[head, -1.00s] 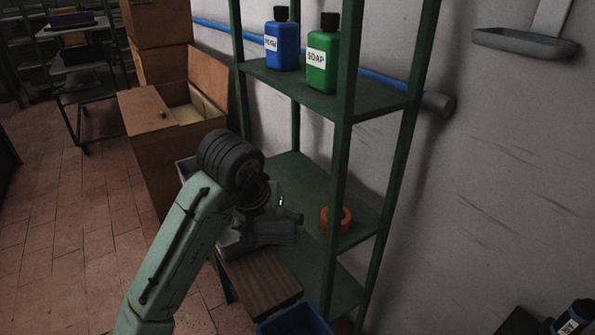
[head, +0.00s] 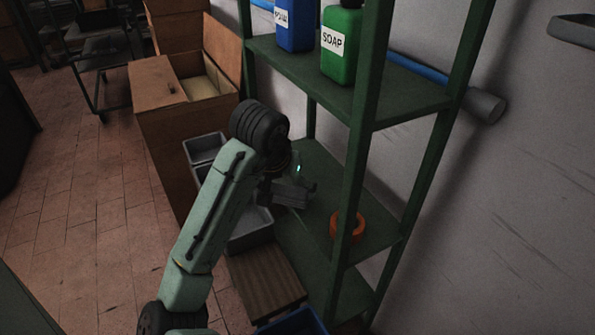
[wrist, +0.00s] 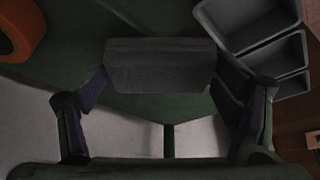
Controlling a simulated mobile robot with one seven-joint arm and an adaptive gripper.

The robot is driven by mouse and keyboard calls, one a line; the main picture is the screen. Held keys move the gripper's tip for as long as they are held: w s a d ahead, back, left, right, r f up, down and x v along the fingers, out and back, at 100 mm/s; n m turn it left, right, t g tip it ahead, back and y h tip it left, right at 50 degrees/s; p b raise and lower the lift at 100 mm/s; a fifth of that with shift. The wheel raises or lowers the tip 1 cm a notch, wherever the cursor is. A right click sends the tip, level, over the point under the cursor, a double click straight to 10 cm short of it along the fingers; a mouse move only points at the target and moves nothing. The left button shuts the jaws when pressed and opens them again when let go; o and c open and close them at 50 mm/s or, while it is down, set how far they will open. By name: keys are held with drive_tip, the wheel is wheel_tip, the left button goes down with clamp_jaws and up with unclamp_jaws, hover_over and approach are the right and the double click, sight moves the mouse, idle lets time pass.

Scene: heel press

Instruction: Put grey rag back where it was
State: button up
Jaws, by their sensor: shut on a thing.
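The grey rag (wrist: 160,66) shows in the wrist view as a dark grey folded block between the fingers of my gripper (wrist: 160,85). My gripper is shut on it. In the head view my gripper (head: 290,192) holds the rag over the middle board (head: 312,165) of the green shelf, left of an orange ring (head: 347,226). The rag appears clear of the board, though the exact gap is hard to tell. The gripper is partly hidden by my wrist in the head view.
Grey bins (head: 250,238) stand left of the shelf, above a wooden box (head: 265,283) and a blue bin (head: 293,323). A blue bottle (head: 294,30) and a green soap bottle (head: 340,50) stand on the board above. Green posts flank the opening. The middle board has free room.

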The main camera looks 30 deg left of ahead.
drive_tip(key=w, duration=0.2)
drive_tip(key=w+a, duration=0.1)
drive_tip(key=w, duration=0.1)
drive_tip(key=shift+w+p, duration=0.1)
drive_tip(key=shift+p, duration=0.25)
drive_tip(key=w, duration=0.2)
drive_tip(key=shift+w+a+r+p, duration=0.1)
drive_tip(key=shift+w+a+p, duration=0.15)
drive_tip(key=shift+w+p, duration=0.15)
drive_tip(key=shift+f, duration=0.85)
drive_tip(key=o, duration=1)
drive_tip(key=shift+f, duration=0.1)
drive_tip(key=shift+c, duration=0.2)
drive_tip(key=v, duration=1.2)
